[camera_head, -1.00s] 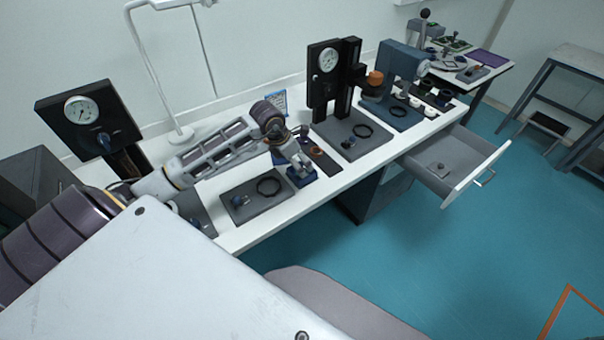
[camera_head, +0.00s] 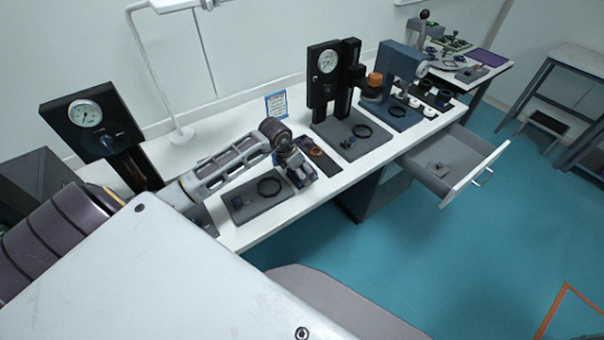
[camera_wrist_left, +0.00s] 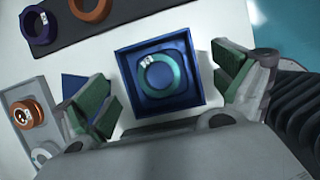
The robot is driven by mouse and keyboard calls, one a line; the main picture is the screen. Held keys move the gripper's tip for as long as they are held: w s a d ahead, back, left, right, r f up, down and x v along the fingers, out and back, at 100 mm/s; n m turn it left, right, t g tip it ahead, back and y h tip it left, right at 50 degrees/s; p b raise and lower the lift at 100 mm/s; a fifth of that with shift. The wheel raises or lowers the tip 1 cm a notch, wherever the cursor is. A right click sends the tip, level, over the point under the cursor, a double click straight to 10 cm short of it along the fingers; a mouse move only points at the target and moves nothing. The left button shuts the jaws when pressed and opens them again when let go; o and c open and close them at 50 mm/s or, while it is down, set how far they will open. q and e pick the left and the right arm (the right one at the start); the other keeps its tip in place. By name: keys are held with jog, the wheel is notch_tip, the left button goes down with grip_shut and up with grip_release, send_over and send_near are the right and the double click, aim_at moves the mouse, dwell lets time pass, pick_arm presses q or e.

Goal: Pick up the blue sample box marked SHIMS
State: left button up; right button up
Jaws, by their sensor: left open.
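A blue square open box (camera_wrist_left: 158,110) with a teal ring (camera_wrist_left: 162,74) inside shows in the left wrist view. No SHIMS lettering is legible on it. My left gripper (camera_wrist_left: 167,84) is open, with one green-padded finger on each side of the box. White table shows between the box and each finger, so neither appears to touch it. In the head view my left gripper (camera_head: 300,172) is low over the front part of the white bench and hides most of the box. My right gripper is not in view.
A dark mat (camera_wrist_left: 65,25) with rings lies close to the box. A grey plate (camera_head: 258,200) with a black ring is on the other side. A gauge stand (camera_head: 323,85) is behind, and an open drawer (camera_head: 470,180) juts out at right.

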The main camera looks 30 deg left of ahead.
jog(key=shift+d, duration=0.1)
pick_arm(q)
jog(key=c, duration=1.3)
jog(key=shift+o, duration=0.2)
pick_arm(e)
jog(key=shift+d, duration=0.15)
pick_arm(q)
jog(key=shift+r, duration=0.1)
notch_tip(320, 180, up, 10)
jog(key=b, duration=0.1)
jog(key=shift+b, duration=0.3)
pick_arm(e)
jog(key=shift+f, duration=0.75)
